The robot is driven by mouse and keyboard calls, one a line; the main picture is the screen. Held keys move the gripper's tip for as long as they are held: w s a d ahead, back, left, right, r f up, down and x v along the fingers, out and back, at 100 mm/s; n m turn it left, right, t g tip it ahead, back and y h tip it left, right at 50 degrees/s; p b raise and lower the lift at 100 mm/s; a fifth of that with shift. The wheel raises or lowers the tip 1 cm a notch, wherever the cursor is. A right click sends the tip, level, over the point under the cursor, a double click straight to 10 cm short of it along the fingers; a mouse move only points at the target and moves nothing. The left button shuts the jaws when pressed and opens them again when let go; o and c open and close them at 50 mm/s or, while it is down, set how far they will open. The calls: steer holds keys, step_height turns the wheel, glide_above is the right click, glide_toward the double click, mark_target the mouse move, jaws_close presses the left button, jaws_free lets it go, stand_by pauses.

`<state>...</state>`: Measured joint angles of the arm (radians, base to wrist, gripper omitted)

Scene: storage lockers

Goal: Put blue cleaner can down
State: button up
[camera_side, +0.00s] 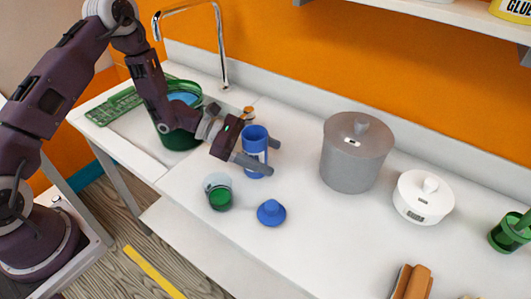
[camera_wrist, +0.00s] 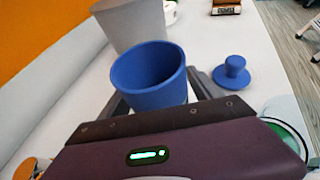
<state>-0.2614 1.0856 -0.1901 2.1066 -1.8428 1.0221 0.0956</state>
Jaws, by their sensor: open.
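The blue cleaner can (camera_side: 255,149) stands upright on the white counter (camera_side: 305,222), with a pale label on its side. In the wrist view the can (camera_wrist: 150,88) shows as an open-topped blue cup directly in front of my gripper. My gripper (camera_side: 268,157) is open, with one finger on each side of the can. In the wrist view the fingers (camera_wrist: 157,95) are partly hidden behind the can and the gripper body. Whether a finger touches the can is not clear. A small blue lid-like piece with a knob (camera_side: 271,212) lies apart on the counter.
A clear cup with green contents (camera_side: 219,196) stands near the front edge. A grey lidded pot (camera_side: 354,158) and a white lidded pot (camera_side: 422,200) stand to the right. A green bucket (camera_side: 181,137) is behind my gripper at the left. The front middle of the counter has free room.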

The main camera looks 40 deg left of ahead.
steer(key=shift+r, duration=0.2)
steer(key=v, duration=1.2)
steer(key=s+d+r+m+g+y, duration=0.3)
steer(key=s+d+r+m+g, duration=0.3)
steer(key=s+r+m, duration=0.6)
steer(key=s+a+r+m+t+y, duration=0.2)
steer(key=s+r+m+t+y, duration=0.1)
steer(key=s, duration=0.4)
steer(key=s+a+r+m+t+y, duration=0.3)
steer(key=s+r+m+y, duration=0.1)
steer(key=s+m+y, duration=0.2)
steer(key=shift+s+a+m, duration=0.3)
steer(key=shift+s+m, duration=0.25)
steer(key=shift+m, duration=0.25)
